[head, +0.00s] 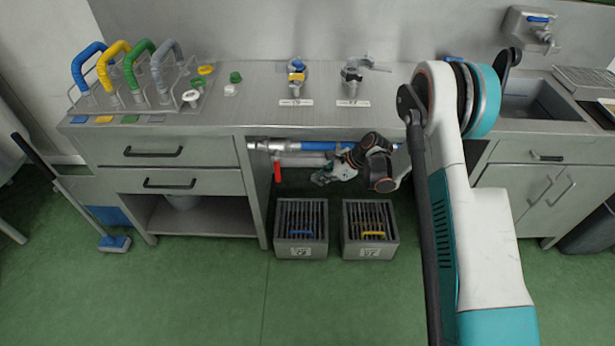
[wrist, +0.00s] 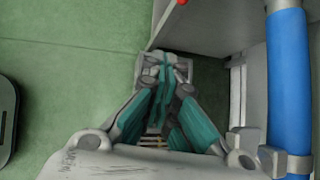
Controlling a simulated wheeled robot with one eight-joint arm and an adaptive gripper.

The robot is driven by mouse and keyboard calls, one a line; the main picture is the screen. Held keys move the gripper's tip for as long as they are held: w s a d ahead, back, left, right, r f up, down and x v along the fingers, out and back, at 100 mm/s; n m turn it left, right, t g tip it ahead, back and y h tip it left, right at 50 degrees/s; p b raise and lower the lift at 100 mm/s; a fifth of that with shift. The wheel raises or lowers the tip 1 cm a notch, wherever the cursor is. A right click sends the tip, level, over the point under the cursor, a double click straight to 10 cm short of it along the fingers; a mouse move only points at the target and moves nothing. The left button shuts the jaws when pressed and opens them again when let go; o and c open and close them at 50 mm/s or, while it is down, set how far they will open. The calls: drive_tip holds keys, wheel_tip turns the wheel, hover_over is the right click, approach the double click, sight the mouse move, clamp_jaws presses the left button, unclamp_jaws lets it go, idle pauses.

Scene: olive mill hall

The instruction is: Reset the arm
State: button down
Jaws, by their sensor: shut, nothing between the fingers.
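My gripper (head: 322,178) hangs under the bench top, below the horizontal pipe and above the two grey crates in the head view. In the wrist view my gripper (wrist: 165,65) has its teal-lined fingers closed together with nothing between them. My white and teal arm reaches in from the right, and part of it is hidden behind the bench edge. The blue pipe section (head: 300,146) runs just behind and above my gripper; it also shows at the right of the wrist view (wrist: 289,80). A red lever (head: 277,172) hangs from the pipe, left of my gripper.
Two slatted crates, left (head: 301,252) and right (head: 370,250), stand on the floor below. The bench top (head: 255,100) holds hoses in a rack, caps and two valve fittings. A drawer unit (head: 175,180) is at left, a sink (head: 535,105) at right. The green floor in front is clear.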

drive_tip(key=shift+s+d+r, duration=0.1)
drive_tip(key=shift+d+r, duration=0.15)
drive_tip(key=shift+d, duration=0.45)
drive_tip(key=shift+r, duration=0.1)
drive_tip(key=s+d+r+n+t+h, duration=0.1)
drive_tip(key=s+d+r+n, duration=0.15)
drive_tip(key=r, duration=0.65)
drive_tip(key=s+d+r+n+h, duration=0.2)
drive_tip(key=s+r+n, duration=0.15)
drive_tip(key=r, duration=0.65)
drive_tip(key=s+d+r+n+t+h, duration=0.1)
drive_tip(key=s+d+r+n, duration=0.2)
drive_tip(key=r, duration=0.6)
drive_tip(key=s+d+r+n+t+h, duration=0.1)
drive_tip(key=s+d+r+n, duration=0.1)
drive_tip(key=s, duration=0.7)
drive_tip(key=s+d+r+n+t+h, duration=0.1)
drive_tip(key=s+d+r+n, duration=0.2)
drive_tip(key=s, duration=0.5)
drive_tip(key=s+d+r+n+t+h, duration=0.1)
drive_tip(key=s+d+r+n+h, duration=0.1)
drive_tip(key=s, duration=0.7)
drive_tip(key=d+n, duration=0.1)
drive_tip(key=n, duration=0.1)
drive_tip(key=shift+s+r+n, duration=0.25)
drive_tip(key=shift+s+n, duration=0.05)
drive_tip(key=shift+s, duration=0.05)
